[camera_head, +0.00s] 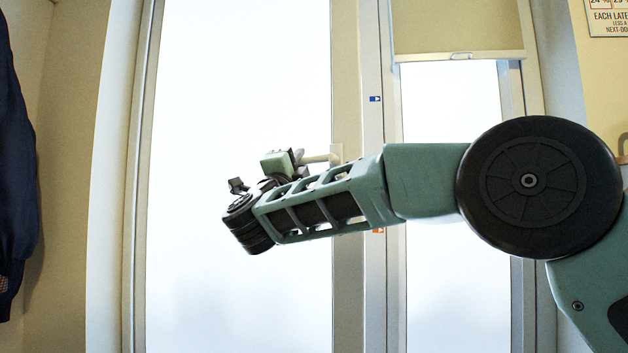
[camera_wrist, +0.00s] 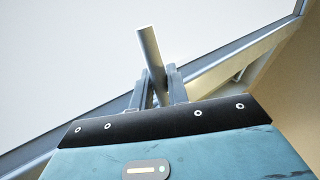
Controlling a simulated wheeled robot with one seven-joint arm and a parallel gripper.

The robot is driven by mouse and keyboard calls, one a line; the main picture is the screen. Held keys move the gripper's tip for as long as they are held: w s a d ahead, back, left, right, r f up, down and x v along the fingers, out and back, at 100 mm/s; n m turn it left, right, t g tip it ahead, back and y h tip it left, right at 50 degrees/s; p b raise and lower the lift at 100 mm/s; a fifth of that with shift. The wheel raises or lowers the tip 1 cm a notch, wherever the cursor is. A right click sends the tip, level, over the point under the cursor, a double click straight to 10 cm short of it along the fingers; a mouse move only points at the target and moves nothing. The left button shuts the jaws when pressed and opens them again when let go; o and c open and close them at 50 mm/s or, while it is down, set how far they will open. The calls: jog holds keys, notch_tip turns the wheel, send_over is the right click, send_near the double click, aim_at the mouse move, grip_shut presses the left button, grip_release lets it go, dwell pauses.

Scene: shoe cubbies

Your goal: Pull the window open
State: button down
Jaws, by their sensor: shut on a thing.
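The window (camera_head: 240,120) is a tall pale pane in a cream frame, filling the middle of the head view. Its handle (camera_head: 318,158) is a light bar sticking out to the left from the frame's right upright. My gripper (camera_head: 298,160) is at the handle. In the wrist view the handle (camera_wrist: 149,48) stands as a grey bar between the two fingers of my gripper (camera_wrist: 162,85), which are shut on it. The fingers' contact with the bar is partly hidden in the head view by my own arm.
A second, narrower pane (camera_head: 455,200) with a lowered cream blind (camera_head: 458,25) is to the right. A dark garment (camera_head: 15,170) hangs at the far left. A printed sign (camera_head: 607,18) is on the wall at upper right.

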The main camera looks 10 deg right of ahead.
jog(key=s+a+b, duration=0.1)
jog(key=s+a, duration=0.8)
jog(key=s, duration=0.1)
jog(key=shift+s+a+b, duration=0.2)
jog(key=shift+s+b, duration=0.1)
jog(key=shift+b, duration=0.1)
jog(key=c, duration=1.4)
grip_release()
jog(key=v, duration=1.7)
jog(key=shift+f, duration=0.15)
jog(key=shift+s+a, duration=0.1)
